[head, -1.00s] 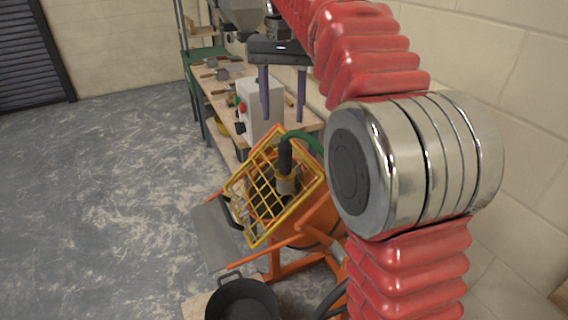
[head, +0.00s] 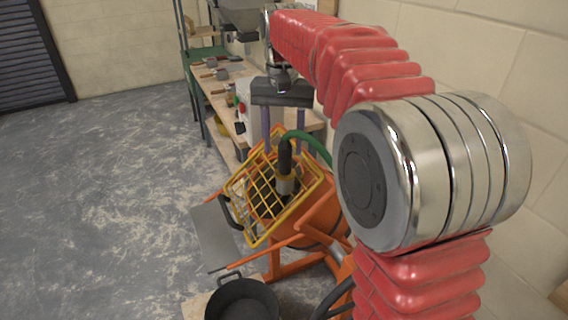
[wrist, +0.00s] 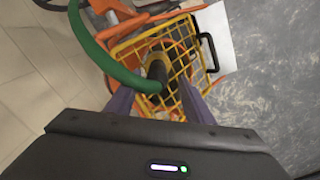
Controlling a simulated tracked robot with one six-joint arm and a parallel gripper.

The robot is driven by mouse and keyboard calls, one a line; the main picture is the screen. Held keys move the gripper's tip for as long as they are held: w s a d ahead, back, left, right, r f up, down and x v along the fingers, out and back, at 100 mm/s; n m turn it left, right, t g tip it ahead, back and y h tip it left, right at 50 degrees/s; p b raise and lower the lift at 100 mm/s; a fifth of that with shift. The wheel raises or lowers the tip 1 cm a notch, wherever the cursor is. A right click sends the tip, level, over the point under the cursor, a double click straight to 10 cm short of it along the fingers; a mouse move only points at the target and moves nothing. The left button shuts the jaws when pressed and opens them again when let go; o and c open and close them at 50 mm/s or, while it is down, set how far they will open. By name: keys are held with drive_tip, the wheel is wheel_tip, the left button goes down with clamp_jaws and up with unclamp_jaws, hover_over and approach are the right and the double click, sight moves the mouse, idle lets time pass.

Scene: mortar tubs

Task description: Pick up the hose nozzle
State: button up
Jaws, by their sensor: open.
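The hose nozzle (head: 285,160) is dark with a brass-coloured lower part, and a green hose (head: 318,146) runs from its top. It stands nearly upright on the yellow grid (head: 252,205) of the orange mixer. My gripper (head: 282,146) is open and empty, its two purple fingers pointing down close to the nozzle's top. In the wrist view the nozzle (wrist: 156,72) lies just beyond and between the fingertips, with the hose crossing near the left finger. I cannot tell whether the fingers overlap the nozzle in height.
The orange mixer drum (head: 322,216) sits under the grid. A black tub (head: 242,300) is in front of it and a grey sheet (head: 212,238) at its left. A workbench (head: 222,105) with tools and a pale box stands behind. The floor at left is clear.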

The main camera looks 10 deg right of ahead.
sight(285, 159)
drive_tip(key=shift+s+d+f, duration=0.1)
drive_tip(key=shift+s+f, duration=0.05)
drive_tip(key=shift+f, duration=1.15)
drive_tip(key=shift+s+d+f, duration=0.1)
drive_tip(key=shift+f, duration=1.2)
drive_tip(key=shift+c, duration=0.5)
clamp_jaws()
